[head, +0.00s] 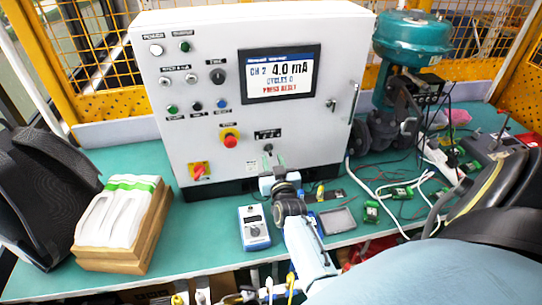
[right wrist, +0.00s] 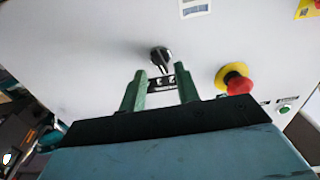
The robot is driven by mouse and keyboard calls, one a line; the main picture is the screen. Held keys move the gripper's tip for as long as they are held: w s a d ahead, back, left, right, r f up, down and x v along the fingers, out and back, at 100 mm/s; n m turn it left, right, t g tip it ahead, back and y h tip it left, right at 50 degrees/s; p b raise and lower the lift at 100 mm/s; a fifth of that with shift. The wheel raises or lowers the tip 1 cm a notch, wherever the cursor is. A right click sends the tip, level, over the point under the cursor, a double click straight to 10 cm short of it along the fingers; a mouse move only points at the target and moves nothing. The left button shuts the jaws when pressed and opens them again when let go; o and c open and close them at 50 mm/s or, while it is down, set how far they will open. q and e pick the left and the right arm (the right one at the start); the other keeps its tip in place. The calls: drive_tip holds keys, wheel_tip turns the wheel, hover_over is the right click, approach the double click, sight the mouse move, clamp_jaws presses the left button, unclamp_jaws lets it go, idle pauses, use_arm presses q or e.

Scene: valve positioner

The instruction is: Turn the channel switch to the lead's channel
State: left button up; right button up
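The grey control cabinet (head: 212,120) stands on the green bench. Its screen (head: 280,74) reads CH 2, 4.0 mA, CYCLES 0 and PRESS RESET. A black rotary switch (head: 267,148) sits low on the panel under a small dark numbered plate (head: 267,134); I take it as the channel switch. In the right wrist view, which is upside down, the switch (right wrist: 160,57) lies just beyond the fingertips. My right gripper (right wrist: 162,83) is open, its green fingers apart and facing the panel, with nothing between them. My left gripper is not in view.
A red emergency stop (head: 230,138) on a yellow ring is left of the switch. Another black knob (head: 218,76) sits higher. A blue meter (head: 254,228) lies on the bench. A teal valve actuator (head: 412,40) and loose cables (head: 405,185) are at right, a wooden box (head: 125,225) at left.

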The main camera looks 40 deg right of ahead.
sight(270, 152)
drive_tip(key=shift+x, duration=1.5)
